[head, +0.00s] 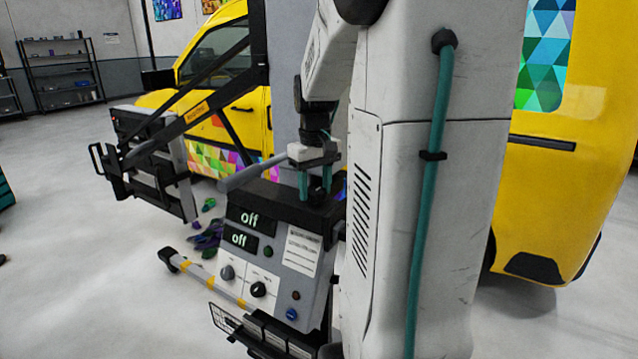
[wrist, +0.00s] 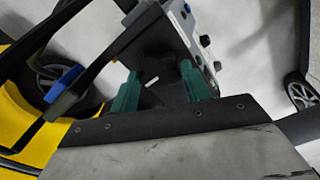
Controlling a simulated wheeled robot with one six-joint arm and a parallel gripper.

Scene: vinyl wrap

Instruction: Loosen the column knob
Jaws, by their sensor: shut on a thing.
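My gripper (head: 315,187) points down at the top of the control box, beside the grey column. Its two green fingers stand on either side of the black column knob (head: 317,193), which is mostly hidden behind them in the head view. In the wrist view my gripper (wrist: 160,85) has a finger on each side of the dark knob (wrist: 155,95), which has a short white mark. The fingers are shut on it. The knob's exact turn and the contact faces are hard to make out.
The control box (head: 262,255) below shows two "off" displays, knobs and buttons. A grey handle bar (head: 250,173) lies close left of my gripper. A yellow van (head: 225,75) stands behind.

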